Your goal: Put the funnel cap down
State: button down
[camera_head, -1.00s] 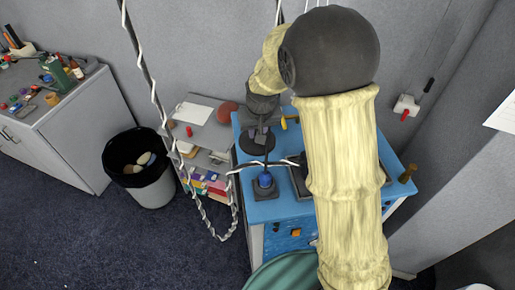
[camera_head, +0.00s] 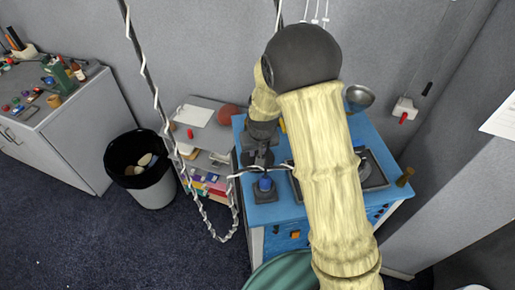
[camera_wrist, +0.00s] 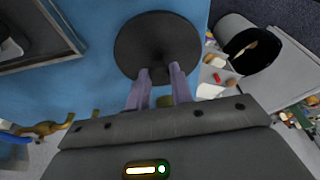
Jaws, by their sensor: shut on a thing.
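The funnel cap, a dark round disc (camera_wrist: 150,40) with a raised middle, is at the top centre of the wrist view. My gripper (camera_wrist: 161,74) is shut on its middle with both pale fingers. In the head view my gripper (camera_head: 260,145) is over the back left of the blue table, and the cap's dark disc (camera_head: 250,160) shows partly beneath it. The cap looks roughly flat over the blue top. I cannot tell whether it touches the surface.
A blue-topped knob (camera_head: 264,186) stands just in front of the cap. A dark tray (camera_head: 376,177) and a small brown object (camera_head: 405,176) are at the table's right. A metal bowl (camera_head: 358,97) is behind my arm. A black bin (camera_head: 140,170) stands left.

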jog(key=shift+f, duration=0.15)
jog(key=c, duration=1.2)
grip_release()
jog(key=shift+c, duration=0.2)
jog(key=a+b+v, duration=0.1)
jog(key=b+v, duration=0.1)
jog(key=v, duration=1)
jog(key=shift+d+r, duration=0.2)
jog(key=shift+d, duration=0.3)
jog(key=shift+f, duration=0.1)
